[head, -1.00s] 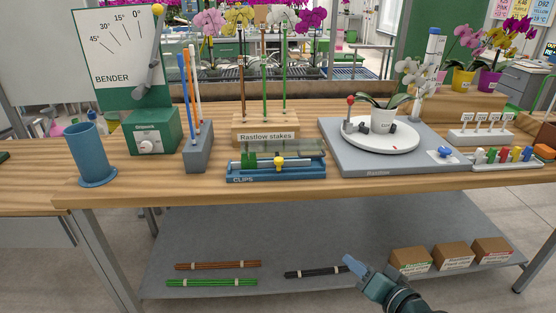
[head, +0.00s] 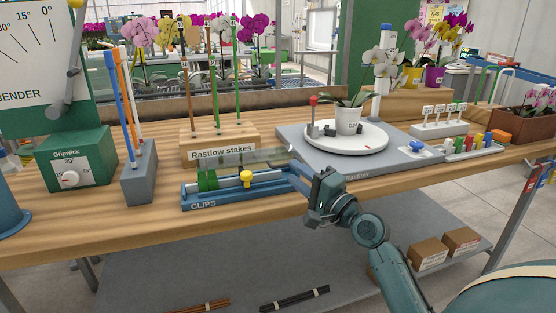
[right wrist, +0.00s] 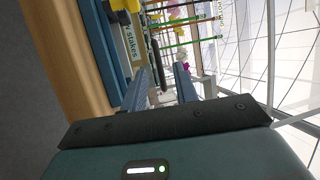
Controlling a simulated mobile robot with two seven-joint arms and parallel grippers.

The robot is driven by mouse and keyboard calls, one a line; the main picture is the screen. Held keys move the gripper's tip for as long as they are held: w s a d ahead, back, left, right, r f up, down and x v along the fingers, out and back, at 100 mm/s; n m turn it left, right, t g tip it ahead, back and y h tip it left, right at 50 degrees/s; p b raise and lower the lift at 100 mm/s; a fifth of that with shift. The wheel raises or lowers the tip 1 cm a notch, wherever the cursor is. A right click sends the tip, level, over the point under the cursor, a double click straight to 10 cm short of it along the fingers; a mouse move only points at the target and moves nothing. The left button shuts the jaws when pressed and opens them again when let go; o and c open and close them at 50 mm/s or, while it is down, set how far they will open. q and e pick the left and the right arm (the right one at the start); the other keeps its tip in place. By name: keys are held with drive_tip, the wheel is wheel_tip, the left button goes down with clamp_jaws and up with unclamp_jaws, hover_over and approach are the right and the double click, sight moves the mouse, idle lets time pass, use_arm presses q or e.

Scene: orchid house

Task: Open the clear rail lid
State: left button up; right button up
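The blue clips rail (head: 222,199) lies along the front of the bench. Its clear lid (head: 268,159) shows as a see-through grey panel above the rail's back part. Green clips (head: 208,181) and a yellow clip (head: 246,178) sit at the rail. My right gripper (head: 295,174) is at the rail's right end, close to the lid's right end; I cannot tell whether it touches. In the right wrist view its two fingers (right wrist: 162,90) stand apart with nothing clearly held between them. My left gripper is out of view.
The stakes block (head: 220,146) stands behind the rail, with tall stakes in it. The grey turntable base (head: 290,135) with a potted orchid is close behind my right gripper. A grey holder (head: 140,175) stands left of the rail. The bench front is clear.

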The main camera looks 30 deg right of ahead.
sight(286, 165)
drive_tip(key=x, duration=0.6)
drive_tip(key=shift+w+a, duration=0.1)
drive_tip(key=shift+w, duration=0.3)
drive_tip(key=c, duration=0.6)
clamp_jaws()
drive_tip(key=shift+s+r, duration=0.1)
drive_tip(key=shift+r, duration=0.05)
